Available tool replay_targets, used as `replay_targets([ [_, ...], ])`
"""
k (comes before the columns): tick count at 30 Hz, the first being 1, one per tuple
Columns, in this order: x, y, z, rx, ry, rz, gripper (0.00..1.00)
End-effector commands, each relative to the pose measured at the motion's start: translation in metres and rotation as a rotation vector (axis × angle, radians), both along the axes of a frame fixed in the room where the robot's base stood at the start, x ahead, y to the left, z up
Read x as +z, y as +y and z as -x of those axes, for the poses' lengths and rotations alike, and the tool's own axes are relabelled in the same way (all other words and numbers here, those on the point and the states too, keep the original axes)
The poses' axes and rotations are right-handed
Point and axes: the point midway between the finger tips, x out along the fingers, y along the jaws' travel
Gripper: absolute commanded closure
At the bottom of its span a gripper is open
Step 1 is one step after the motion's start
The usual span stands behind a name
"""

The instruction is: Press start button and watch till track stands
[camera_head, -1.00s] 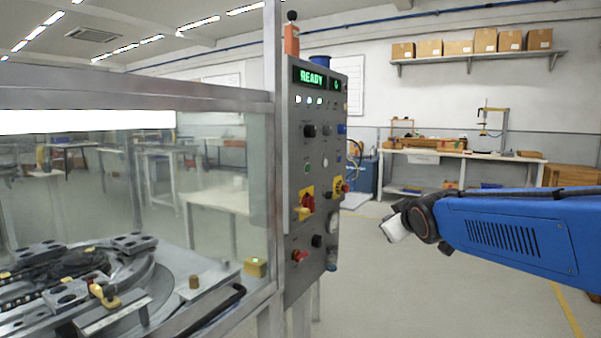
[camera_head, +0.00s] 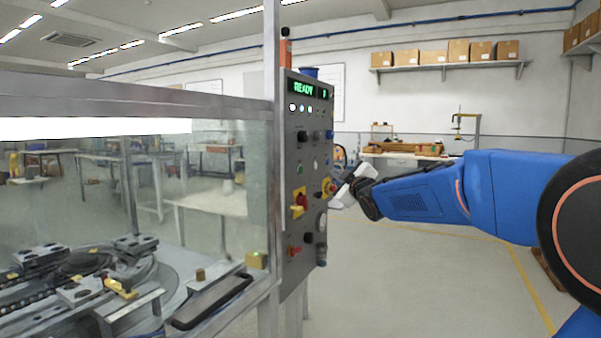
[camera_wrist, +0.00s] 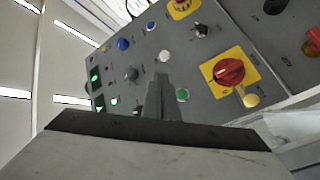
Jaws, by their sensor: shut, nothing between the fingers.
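The control panel (camera_head: 305,190) stands upright at the right end of the glazed enclosure. Its green display (camera_head: 303,88) reads READY. A round green button (camera_head: 301,166) sits mid-panel; it also shows in the wrist view (camera_wrist: 182,95), just right of my fingertips. Its label is too small to read. My gripper (camera_head: 338,194) is shut and empty, at the right side of the panel. In the wrist view my gripper (camera_wrist: 160,80) points at the panel face; whether it touches cannot be told. The ring track (camera_head: 85,275) lies behind the glass at lower left.
The enclosure has a dark handle (camera_head: 212,302). Floor right of the panel is clear.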

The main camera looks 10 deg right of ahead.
Motion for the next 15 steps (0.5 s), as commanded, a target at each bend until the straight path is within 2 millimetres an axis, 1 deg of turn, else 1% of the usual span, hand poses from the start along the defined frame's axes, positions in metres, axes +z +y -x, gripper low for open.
replay_targets([
  [8,0.000,0.004,-0.003,-0.001,0.001,-0.001,1.00],
  [15,-0.001,0.023,-0.017,0.001,0.003,-0.001,1.00],
])
